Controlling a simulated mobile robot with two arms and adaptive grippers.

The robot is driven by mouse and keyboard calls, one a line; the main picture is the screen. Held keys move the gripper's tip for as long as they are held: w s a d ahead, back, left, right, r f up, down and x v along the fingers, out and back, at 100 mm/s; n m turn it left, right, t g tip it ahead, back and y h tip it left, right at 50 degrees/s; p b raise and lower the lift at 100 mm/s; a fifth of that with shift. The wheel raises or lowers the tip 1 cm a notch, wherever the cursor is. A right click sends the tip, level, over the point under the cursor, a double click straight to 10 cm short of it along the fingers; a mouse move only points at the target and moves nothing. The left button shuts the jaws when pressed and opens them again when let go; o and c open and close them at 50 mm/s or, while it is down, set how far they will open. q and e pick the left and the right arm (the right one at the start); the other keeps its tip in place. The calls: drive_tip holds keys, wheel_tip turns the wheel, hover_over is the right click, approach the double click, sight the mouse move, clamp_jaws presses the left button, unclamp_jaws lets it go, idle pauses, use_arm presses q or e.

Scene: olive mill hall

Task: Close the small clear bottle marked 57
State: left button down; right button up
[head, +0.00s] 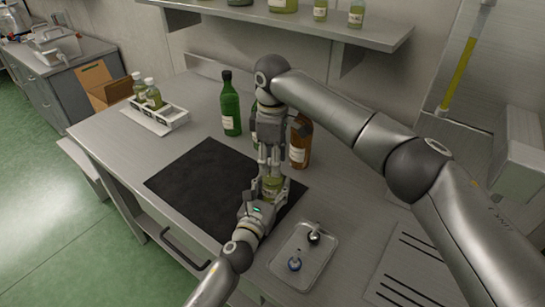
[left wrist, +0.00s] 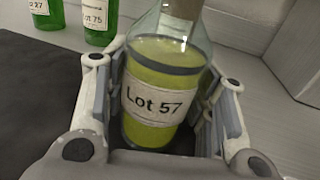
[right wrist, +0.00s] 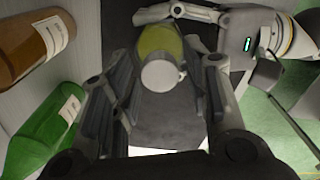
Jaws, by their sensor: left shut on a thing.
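The small clear bottle marked Lot 57 (left wrist: 152,100) stands upright with yellow-green liquid in it; it also shows in the head view (head: 272,184). My left gripper (head: 266,194) is shut around its body from the front. My right gripper (head: 270,160) points down from above, over the bottle's top. In the right wrist view its fingers stand apart on either side of a pale round top (right wrist: 160,76) with a small nub at its side. I cannot tell whether this is a seated cap. The bottle's mouth is cut off in the left wrist view.
A tray (head: 283,279) holds a dark-topped piece (head: 314,236) and a blue-ringed piece (head: 294,263). A green bottle (head: 231,108) and a brown bottle (head: 300,146) stand behind the black mat (head: 195,183). A white rack (head: 160,126) with small bottles is at left.

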clamp_jaws()
drive_tip(key=shift+o, duration=1.8)
unclamp_jaws()
wheel_tip(320, 180, up, 12)
use_arm(q)
drive_tip(key=c, duration=0.5)
unclamp_jaws()
drive_tip(key=shift+c, duration=0.2)
